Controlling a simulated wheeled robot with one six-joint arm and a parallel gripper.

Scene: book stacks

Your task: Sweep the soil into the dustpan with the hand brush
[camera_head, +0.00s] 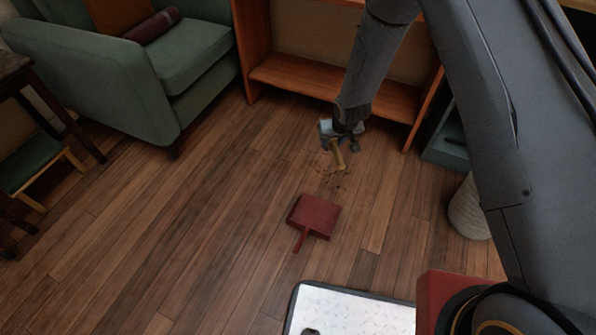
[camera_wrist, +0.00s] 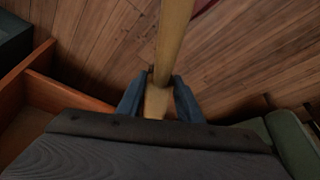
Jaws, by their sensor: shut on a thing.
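A red dustpan (camera_head: 315,215) lies on the wooden floor, its handle pointing toward the bottom of the head view. A corner of red shows at the top of the wrist view. Dark soil crumbs (camera_head: 330,182) lie on the floor just beyond the dustpan. My gripper (camera_head: 340,143) is above the floor beyond the soil. It is shut on the hand brush (camera_head: 338,157), whose yellowish wooden handle (camera_wrist: 172,45) runs between the fingers (camera_wrist: 157,95) in the wrist view. I cannot clearly see the bristles or whether they touch the floor.
An orange-brown wooden shelf (camera_head: 300,75) stands behind my gripper. A green armchair (camera_head: 185,55) is at the upper left. A white woven basket (camera_head: 467,210) is at the right. A white, dark-edged mat (camera_head: 345,312) lies at the bottom. Floor left of the dustpan is clear.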

